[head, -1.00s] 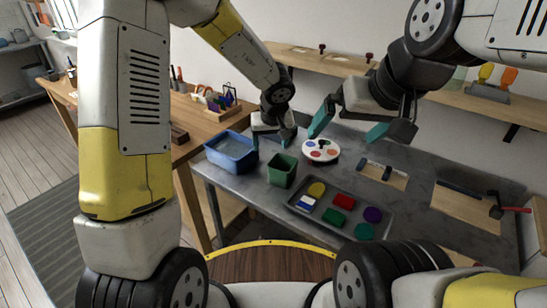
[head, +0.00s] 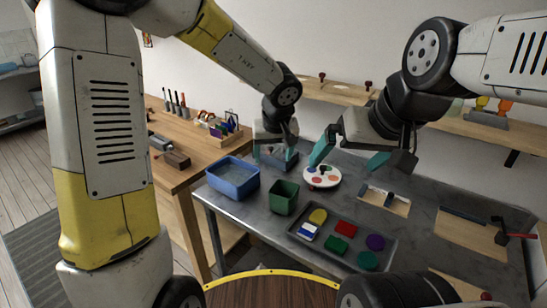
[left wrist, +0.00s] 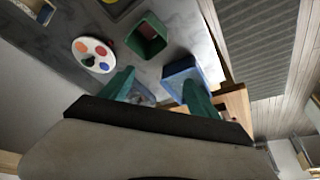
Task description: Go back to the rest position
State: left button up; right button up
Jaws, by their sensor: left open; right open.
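My left gripper (head: 276,154) is in the head view above the back of the grey table (head: 245,237), behind the blue bin (head: 233,178) and the green bin (head: 284,197). Its teal fingers are apart and empty in the left wrist view (left wrist: 160,92), where the green bin (left wrist: 147,36) and part of the blue bin (left wrist: 181,74) show beyond them. My right gripper (head: 348,156) is in the head view above the table's back edge, near the white palette (head: 322,176). Its teal fingers are apart with nothing between them.
A grey tray (head: 328,250) with several coloured pieces lies at the table's front. Wooden boards (head: 385,201) with tools lie at the right. A wooden bench (head: 190,176) stands at the left, and a wall shelf (head: 440,120) runs behind my right arm.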

pick_arm(q)
jog(key=w+a+r+t+h, duration=0.1)
jog(key=w+r+t+h, duration=0.15)
jog(key=r, duration=0.55)
jog(key=w+a+r+t+h, duration=0.1)
jog(key=w+r+t, duration=0.1)
jog(key=r+t, duration=0.35)
jog(key=s+r+m+g+h, duration=0.1)
jog(key=s+r+m+h, duration=0.1)
jog(key=s+r, duration=0.4)
jog(key=s+a+f+g+y, duration=0.1)
jog(key=s+a+f+g, duration=0.1)
jog(key=s+a, duration=0.4)
jog(key=s+a+f+g+y, duration=0.1)
jog(key=s+a+f+g, duration=0.2)
jog(key=s, duration=1.1)
jog(key=a+f, duration=0.2)
jog(key=a, duration=0.2)
jog(key=shift+s+y, duration=0.25)
jog(key=shift+y, duration=0.1)
